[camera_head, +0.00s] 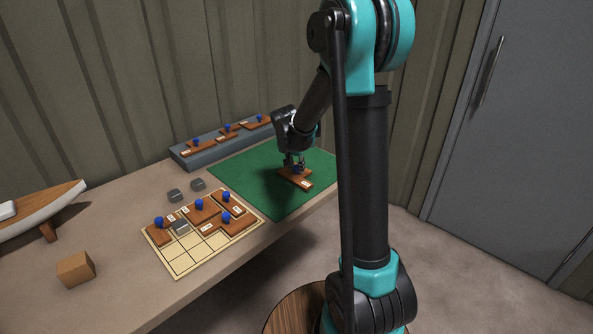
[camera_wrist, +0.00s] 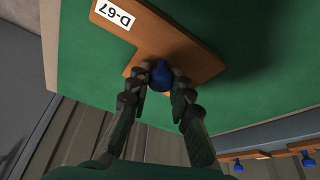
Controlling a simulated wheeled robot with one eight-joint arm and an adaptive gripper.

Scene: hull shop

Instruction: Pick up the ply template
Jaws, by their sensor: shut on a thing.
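A brown ply template (camera_wrist: 178,42) with a white label reading D-67 lies at the green mat, with a blue knob (camera_wrist: 161,76) on it. In the head view the same template (camera_head: 303,181) shows under my gripper (camera_head: 294,165). In the wrist view my gripper (camera_wrist: 159,85) has its two fingers on either side of the blue knob, shut on it. I cannot tell whether the template touches the mat or is just above it. In the head view the knob is hidden by my gripper.
The green mat (camera_head: 262,185) is otherwise bare. A grey rack (camera_head: 190,159) behind it holds several brown pieces with blue knobs. A gridded board (camera_head: 182,262) with more such pieces lies front left. Two grey blocks (camera_head: 175,195), a wooden cube (camera_head: 76,269) and a model hull (camera_head: 45,210) stand left.

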